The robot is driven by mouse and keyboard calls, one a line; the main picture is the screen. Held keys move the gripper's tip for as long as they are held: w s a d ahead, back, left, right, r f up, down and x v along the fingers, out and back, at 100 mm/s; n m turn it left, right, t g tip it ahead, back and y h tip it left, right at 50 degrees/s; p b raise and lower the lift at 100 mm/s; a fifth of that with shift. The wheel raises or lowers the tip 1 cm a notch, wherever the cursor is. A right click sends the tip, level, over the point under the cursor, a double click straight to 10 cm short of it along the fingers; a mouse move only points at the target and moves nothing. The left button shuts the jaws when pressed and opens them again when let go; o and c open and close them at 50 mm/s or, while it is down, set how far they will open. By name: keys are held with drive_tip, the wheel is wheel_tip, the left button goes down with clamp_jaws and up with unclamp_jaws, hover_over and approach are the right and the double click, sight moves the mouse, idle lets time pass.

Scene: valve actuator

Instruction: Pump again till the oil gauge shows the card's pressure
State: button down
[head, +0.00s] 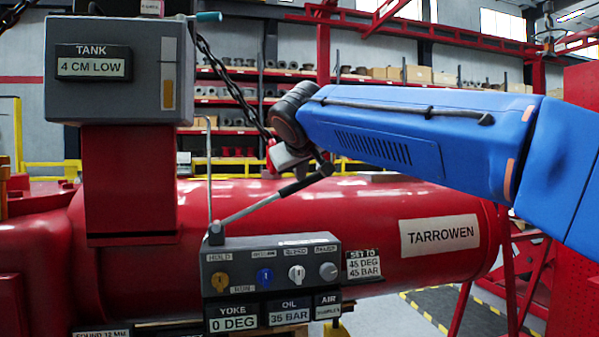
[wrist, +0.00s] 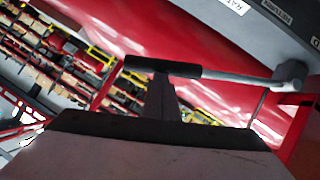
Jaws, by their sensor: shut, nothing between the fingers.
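The pump lever is a grey rod with a black grip (head: 306,180), slanting up to the right from a pivot on the grey control box (head: 326,255). The oil gauge (head: 289,313) reads 35 BAR. The card (head: 363,264) reads SET TO 45 DEG, 45 BAR. My gripper (head: 318,160) is at the outer end of the lever, partly hidden by my wrist. In the wrist view, the shut, empty fingers (wrist: 163,98) overlap the black grip (wrist: 162,67). I cannot tell whether they touch it.
The yoke gauge (head: 234,318) reads 0 DEG; the air gauge (head: 327,307) is too small to read surely. The tank (head: 118,70) reads 4 CM LOW. The red TARROWEN cylinder (head: 385,210) lies behind the lever.

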drive_tip(key=d+f+m+y, duration=0.1)
drive_tip(key=f, duration=0.2)
drive_tip(key=d+f+y, duration=0.1)
drive_tip(key=f, duration=0.2)
drive_tip(key=w+d+f+m+g, duration=0.1)
drive_tip(key=f, duration=0.2)
drive_tip(key=shift+d+f+m+y, duration=0.3)
drive_tip(key=shift+d+f+y, duration=0.05)
drive_tip(key=shift+d+y, duration=0.05)
drive_tip(key=shift+f, duration=0.55)
drive_tip(key=shift+r, duration=0.1)
drive_tip(key=w+r+v, duration=0.1)
drive_tip(key=r+v, duration=0.1)
drive_tip(key=v, duration=1.1)
drive_tip(key=s+d+f+m+g+h, duration=0.1)
drive_tip(key=s+d+f+g, duration=0.1)
drive_tip(key=s+d+f, duration=0.6)
drive_tip(key=s+d+f+m+g+h, duration=0.15)
drive_tip(key=s+d+f, duration=0.25)
drive_tip(key=d+f, duration=0.75)
drive_tip(key=s+d+f+g, duration=0.1)
drive_tip(key=s+d+f, duration=0.1)
drive_tip(key=s+f, duration=0.6)
drive_tip(key=s+d+f+g, duration=0.2)
drive_tip(key=s+f, duration=0.7)
drive_tip(key=f, duration=0.5)
drive_tip(key=shift+d+f+m+h, duration=0.2)
drive_tip(key=shift+d+m+h, duration=0.25)
drive_tip(key=shift+d, duration=0.35)
